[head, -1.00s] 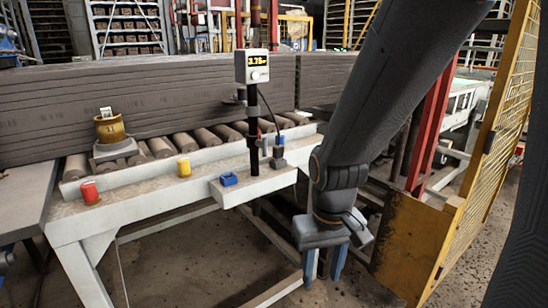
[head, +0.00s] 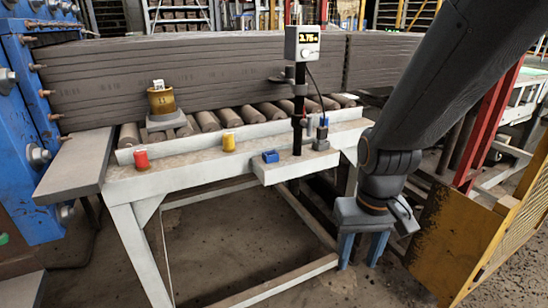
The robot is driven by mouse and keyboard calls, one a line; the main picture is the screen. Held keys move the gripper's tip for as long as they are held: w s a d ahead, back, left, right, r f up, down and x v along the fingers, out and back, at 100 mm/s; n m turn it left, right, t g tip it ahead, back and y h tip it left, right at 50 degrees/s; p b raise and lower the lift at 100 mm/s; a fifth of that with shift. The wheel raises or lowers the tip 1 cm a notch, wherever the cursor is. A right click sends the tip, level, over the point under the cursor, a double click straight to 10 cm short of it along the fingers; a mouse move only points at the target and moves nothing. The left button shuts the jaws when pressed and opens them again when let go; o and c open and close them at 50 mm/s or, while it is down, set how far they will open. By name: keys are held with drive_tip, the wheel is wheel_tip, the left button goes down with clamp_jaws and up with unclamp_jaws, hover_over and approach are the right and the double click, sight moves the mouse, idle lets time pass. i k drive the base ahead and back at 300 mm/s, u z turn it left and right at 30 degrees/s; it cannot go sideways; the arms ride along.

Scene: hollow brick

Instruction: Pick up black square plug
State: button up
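A small dark plug-like piece (head: 322,131) with a bit of blue at its top stands at the end of a black cable, beside the black post. It sits on a small grey block (head: 321,145) at the right of the white ledge. It is too small to tell whether it is square. My gripper (head: 361,250) points down with its two blue fingers apart and nothing visible between them. It is right of and lower in the picture than the ledge, clear of the plug.
A display box (head: 303,43) tops the black post (head: 298,110). A yellow mesh guard (head: 500,235) stands right of my gripper.

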sight(321, 135)
drive_tip(key=k, duration=0.65)
drive_tip(key=z, duration=0.5)
drive_tip(key=i, duration=0.65)
drive_tip(key=z, duration=0.55)
drive_tip(key=i, duration=0.7)
drive_tip(key=u, duration=0.7)
drive_tip(key=i, duration=0.65)
drive_tip(key=u, duration=0.6)
